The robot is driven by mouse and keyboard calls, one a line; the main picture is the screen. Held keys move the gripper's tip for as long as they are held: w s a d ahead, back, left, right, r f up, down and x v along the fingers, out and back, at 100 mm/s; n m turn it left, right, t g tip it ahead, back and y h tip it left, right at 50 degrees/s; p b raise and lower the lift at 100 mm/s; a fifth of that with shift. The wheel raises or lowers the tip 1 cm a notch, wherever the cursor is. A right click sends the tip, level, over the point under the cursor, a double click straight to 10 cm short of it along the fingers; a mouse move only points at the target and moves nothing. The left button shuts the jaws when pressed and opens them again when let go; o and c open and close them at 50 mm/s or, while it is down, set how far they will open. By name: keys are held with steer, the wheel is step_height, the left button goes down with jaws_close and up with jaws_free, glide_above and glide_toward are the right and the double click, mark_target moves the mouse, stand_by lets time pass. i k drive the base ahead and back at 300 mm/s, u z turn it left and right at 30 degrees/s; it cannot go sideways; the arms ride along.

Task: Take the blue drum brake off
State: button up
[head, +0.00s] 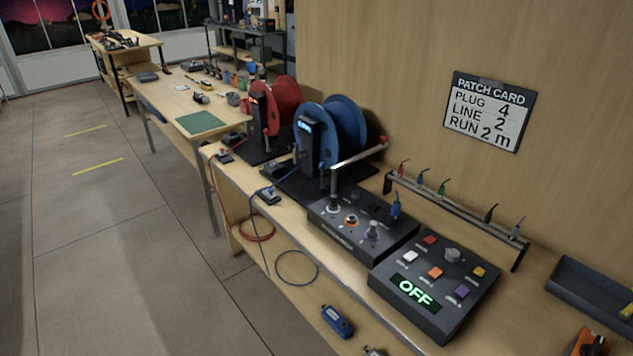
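The blue drum (348,122) stands on a dark base on the bench, behind a dark upright (309,143) with a small lit display too small to read. My gripper is not in view.
A red drum (287,98) stands just left of the blue one. In front right are a dark socket box (345,238), a control box (440,292) reading OFF and a rack (450,210) of coloured plugs. A wall card (490,112) hangs behind. Open floor (110,240) lies left.

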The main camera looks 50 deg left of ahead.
mark_target(322, 175)
steer(key=k, duration=1.05)
steer(key=u, duration=1.6)
steer(key=i, duration=1.3)
steer(key=z, duration=0.1)
steer(key=k, duration=1.35)
steer(key=u, duration=0.65)
steer(key=i, duration=1.7)
steer(key=z, duration=0.3)
